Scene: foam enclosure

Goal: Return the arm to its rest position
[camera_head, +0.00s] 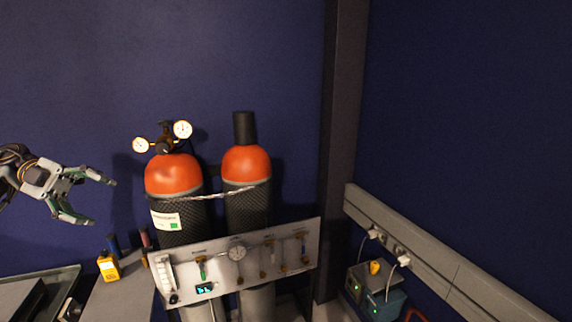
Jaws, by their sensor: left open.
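My left gripper (103,202) comes in from the left edge of the head view. Its green-tipped fingers are spread apart with nothing between them. It is in the air, to the left of the orange-topped gas cylinder (173,176) and above the bench. My right gripper is not in this view.
A second cylinder (246,166) stands beside the first, with a chain across both. A tilted valve panel (240,266) is in front of them. A yellow device (108,266) is on the grey bench (122,297). Boxes (378,290) with plugged cables sit at lower right.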

